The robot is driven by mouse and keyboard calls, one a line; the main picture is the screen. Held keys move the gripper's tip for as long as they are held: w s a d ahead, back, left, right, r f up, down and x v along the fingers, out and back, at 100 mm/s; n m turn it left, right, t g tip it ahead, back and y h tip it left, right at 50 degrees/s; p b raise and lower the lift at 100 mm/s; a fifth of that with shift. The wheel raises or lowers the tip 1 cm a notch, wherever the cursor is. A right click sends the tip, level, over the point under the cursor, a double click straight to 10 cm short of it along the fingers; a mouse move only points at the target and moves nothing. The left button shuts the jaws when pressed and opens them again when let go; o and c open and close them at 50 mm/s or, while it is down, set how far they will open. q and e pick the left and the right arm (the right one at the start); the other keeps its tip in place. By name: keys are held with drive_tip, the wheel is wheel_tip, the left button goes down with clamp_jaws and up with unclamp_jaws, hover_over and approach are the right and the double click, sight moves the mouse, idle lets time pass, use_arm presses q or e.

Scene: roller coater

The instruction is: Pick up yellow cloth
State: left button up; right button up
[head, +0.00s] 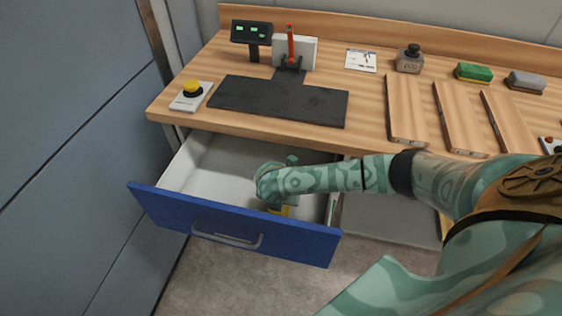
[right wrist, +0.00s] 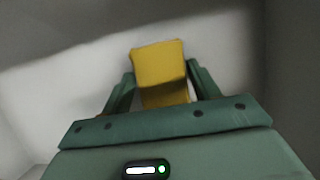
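The yellow cloth (right wrist: 158,63) is a folded, block-like piece. In the right wrist view it fills the gap between the two green fingers of my right gripper (right wrist: 160,75) and reaches past their tips. Both fingers meet its sides, so the gripper looks shut on it. In the head view my right gripper (head: 279,203) is down inside the open drawer, with a bit of the yellow cloth (head: 284,210) showing below it. My wrist hides most of the cloth there. I cannot tell whether the cloth touches the drawer floor. My left gripper is not in view.
The white drawer with a blue front (head: 175,212) stands open under the wooden table (head: 375,125). On the table are a yellow button box (head: 192,92), a black mat (head: 280,101), a small display (head: 252,36), wooden boards (head: 405,108) and a green block (head: 474,72).

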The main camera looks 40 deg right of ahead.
drive_tip(key=c, duration=0.5)
drive_tip(key=shift+o, duration=0.2)
wheel_tip(320, 180, up, 10)
drive_tip(key=p, duration=0.5)
drive_tip(key=shift+r, duration=0.25)
drive_tip(key=shift+o, duration=1)
drive_tip(key=shift+r, duration=0.1)
drive_tip(key=shift+c, duration=0.4)
